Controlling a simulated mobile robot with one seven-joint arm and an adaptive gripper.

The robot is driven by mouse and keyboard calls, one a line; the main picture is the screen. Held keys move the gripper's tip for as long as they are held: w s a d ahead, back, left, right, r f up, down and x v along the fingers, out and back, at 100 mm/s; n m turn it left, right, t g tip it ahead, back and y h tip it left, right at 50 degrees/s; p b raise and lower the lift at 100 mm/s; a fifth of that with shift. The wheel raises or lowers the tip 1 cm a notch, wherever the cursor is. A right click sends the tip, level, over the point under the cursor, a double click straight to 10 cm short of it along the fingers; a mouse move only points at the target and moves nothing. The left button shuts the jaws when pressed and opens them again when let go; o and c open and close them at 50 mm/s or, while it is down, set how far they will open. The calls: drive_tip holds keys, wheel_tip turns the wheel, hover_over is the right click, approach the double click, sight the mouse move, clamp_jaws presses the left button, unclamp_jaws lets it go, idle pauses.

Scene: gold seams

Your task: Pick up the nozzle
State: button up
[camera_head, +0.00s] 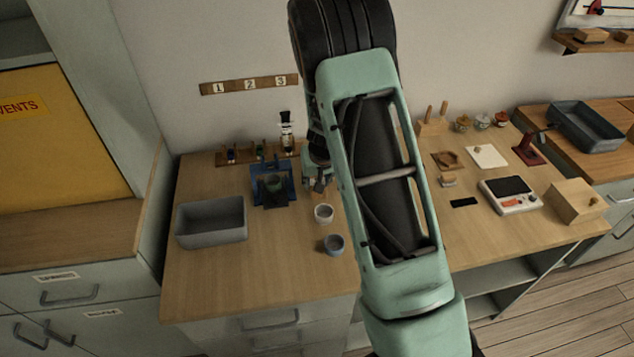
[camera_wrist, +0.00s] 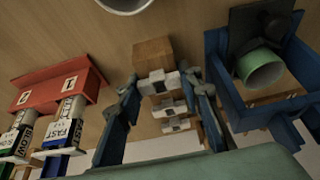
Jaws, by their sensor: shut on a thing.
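My gripper (camera_wrist: 160,82) is closed around a small pale metallic piece (camera_wrist: 157,83), which appears to be the nozzle. It spans the space between the two fingertips in the wrist view. A wooden block (camera_wrist: 153,54) lies just beyond it, and similar pale pieces (camera_wrist: 172,109) show between the fingers, nearer the camera. I cannot tell whether the held piece still touches the block. In the head view my gripper (camera_head: 318,180) is over the bench, right of the blue stand, partly behind my arm. The nozzle cannot be made out there.
The blue stand (camera_head: 286,194) with a green cup (camera_wrist: 262,68) is close beside my gripper. A red rack (camera_wrist: 62,82) with labelled bottles is on the other side. A grey bin (camera_head: 211,222) and two small cups (camera_head: 324,213) stand on the bench (camera_head: 270,275), whose front is clear.

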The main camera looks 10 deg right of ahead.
drive_tip(key=shift+r, duration=0.6)
wheel_tip(320, 180, up, 2)
drive_tip(key=shift+r, duration=0.15)
drive_tip(key=s+r+p, duration=0.1)
drive_tip(key=s+r, duration=0.9)
drive_tip(key=s, duration=0.4)
drive_tip(key=w+a+r+n+g+y+p, duration=0.1)
drive_tip(key=w+a+r+n+g+y, duration=0.1)
drive_tip(key=w+a+n, duration=0.4)
drive_tip(key=w+a+r+n+g+y+p, duration=0.2)
drive_tip(key=w+a+r+n, duration=0.2)
drive_tip(key=w+n, duration=0.7)
drive_tip(key=shift+a+n+y, duration=0.3)
drive_tip(key=shift+a+n, duration=0.2)
drive_tip(key=shift+a, duration=0.75)
